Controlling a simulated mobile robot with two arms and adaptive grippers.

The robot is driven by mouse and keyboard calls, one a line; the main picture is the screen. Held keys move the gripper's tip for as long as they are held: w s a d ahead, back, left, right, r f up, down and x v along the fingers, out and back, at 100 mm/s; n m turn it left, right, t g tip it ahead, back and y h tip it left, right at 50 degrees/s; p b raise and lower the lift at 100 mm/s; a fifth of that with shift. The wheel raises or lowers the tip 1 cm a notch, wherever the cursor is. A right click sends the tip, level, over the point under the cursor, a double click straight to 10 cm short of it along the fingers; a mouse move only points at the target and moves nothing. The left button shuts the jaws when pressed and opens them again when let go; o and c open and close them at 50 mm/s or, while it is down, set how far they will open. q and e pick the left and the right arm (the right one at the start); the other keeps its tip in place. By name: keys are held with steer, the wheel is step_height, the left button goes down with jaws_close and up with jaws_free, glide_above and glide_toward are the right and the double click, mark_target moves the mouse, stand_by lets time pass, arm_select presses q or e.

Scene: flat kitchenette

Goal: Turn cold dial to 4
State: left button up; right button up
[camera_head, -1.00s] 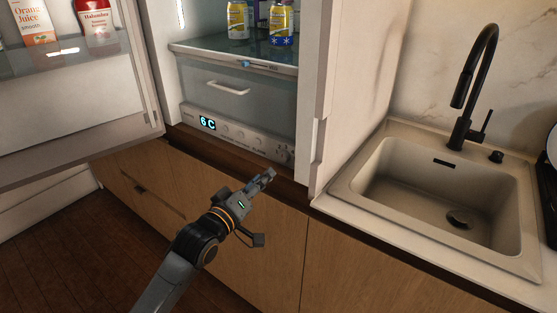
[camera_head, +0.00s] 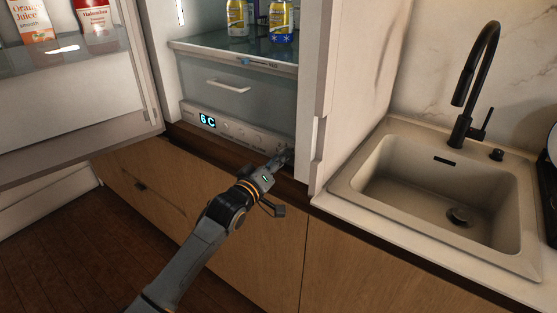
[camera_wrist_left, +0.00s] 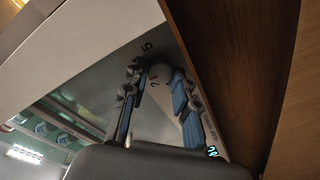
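The control panel (camera_head: 240,132) runs along the bottom of the open fridge, with a lit display (camera_head: 208,121) reading "6 C". In the head view my left gripper (camera_head: 281,157) is at the panel's right end and covers the dial there. The two blue-padded fingers stand apart, one on each side of the dial. Whether they touch it I cannot tell. My right gripper is in neither view.
The open fridge door (camera_head: 75,110) with bottles and cartons is at the left. A clear drawer (camera_head: 225,87) and a shelf with cans are above the panel. The sink (camera_head: 440,195) and black tap (camera_head: 470,90) are at the right. Wooden cabinet fronts (camera_head: 260,240) lie below.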

arm_select(q)
jaws_close()
steer(key=m, duration=0.4)
steer(key=shift+f+m, duration=0.1)
steer(key=shift+m, duration=0.2)
steer(key=m+h, duration=0.1)
steer(key=m, duration=0.3)
steer(key=shift+m, duration=0.4)
steer(key=shift+o, duration=2.4)
jaws_free()
steer(key=shift+s+a, duration=0.1)
